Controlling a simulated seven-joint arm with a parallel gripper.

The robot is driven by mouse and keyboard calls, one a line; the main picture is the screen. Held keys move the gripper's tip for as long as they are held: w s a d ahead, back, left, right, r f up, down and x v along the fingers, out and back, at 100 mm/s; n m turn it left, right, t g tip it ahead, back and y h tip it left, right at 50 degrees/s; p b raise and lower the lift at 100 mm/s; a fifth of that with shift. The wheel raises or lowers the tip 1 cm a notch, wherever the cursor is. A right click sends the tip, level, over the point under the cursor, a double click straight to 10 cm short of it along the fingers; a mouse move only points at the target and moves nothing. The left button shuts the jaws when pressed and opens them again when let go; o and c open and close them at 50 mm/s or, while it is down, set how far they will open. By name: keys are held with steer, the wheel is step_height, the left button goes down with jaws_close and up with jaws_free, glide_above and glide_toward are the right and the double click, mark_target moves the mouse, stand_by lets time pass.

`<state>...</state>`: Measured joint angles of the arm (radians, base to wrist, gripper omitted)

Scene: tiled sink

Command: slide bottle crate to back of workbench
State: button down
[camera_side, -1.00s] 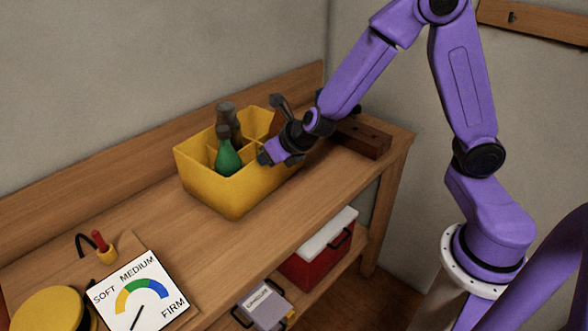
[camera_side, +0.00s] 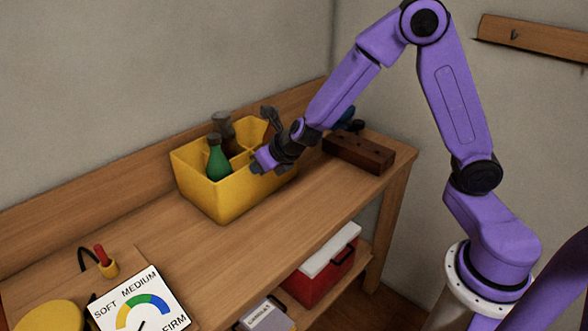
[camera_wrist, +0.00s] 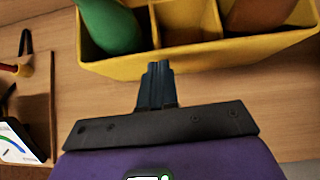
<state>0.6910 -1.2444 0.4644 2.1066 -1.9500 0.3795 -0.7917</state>
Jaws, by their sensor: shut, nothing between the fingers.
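The yellow bottle crate (camera_side: 228,201) stands upright on the wooden workbench (camera_side: 250,229), close to the back board. It holds a green bottle (camera_side: 216,161) and a dark bottle (camera_side: 223,125) in separate compartments. My gripper (camera_side: 256,169) is at the crate's near, right-hand side, outside it. In the wrist view my shut, empty fingers (camera_wrist: 158,70) point at the crate's near wall (camera_wrist: 205,58) and look to be at or touching it. I cannot tell exact contact. The green bottle (camera_wrist: 110,25) also shows there.
A dark wooden block (camera_side: 358,152) sits at the bench's right end. A gauge board (camera_side: 140,302) marked soft, medium, firm, a red-handled tool (camera_side: 101,254) and a yellow round object (camera_side: 45,316) are at the front left. A red-and-white cooler (camera_side: 323,265) is on the lower shelf.

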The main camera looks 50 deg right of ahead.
steer(key=s+f+v, duration=0.1)
steer(key=v, duration=1.1)
steer(key=shift+s, duration=0.25)
steer(key=shift+f, duration=0.15)
steer(key=c, duration=1.2)
jaws_free()
steer(key=shift+w, duration=0.15)
steer(key=w+d+r+m+g, duration=0.1)
steer(key=w+r+m+g, duration=0.1)
steer(key=m, duration=0.4)
steer(key=w+d+r+m+g, duration=0.1)
steer(key=w+r+m+g, duration=0.1)
steer(key=w+m+g, duration=0.2)
steer(key=w+d+r+m+g, duration=0.1)
steer(key=w+r+m+g, duration=0.1)
steer(key=w+m, duration=0.5)
steer(key=shift+w+d+m+g, duration=0.4)
steer(key=shift+m+g, duration=0.1)
steer(key=shift+m, duration=0.1)
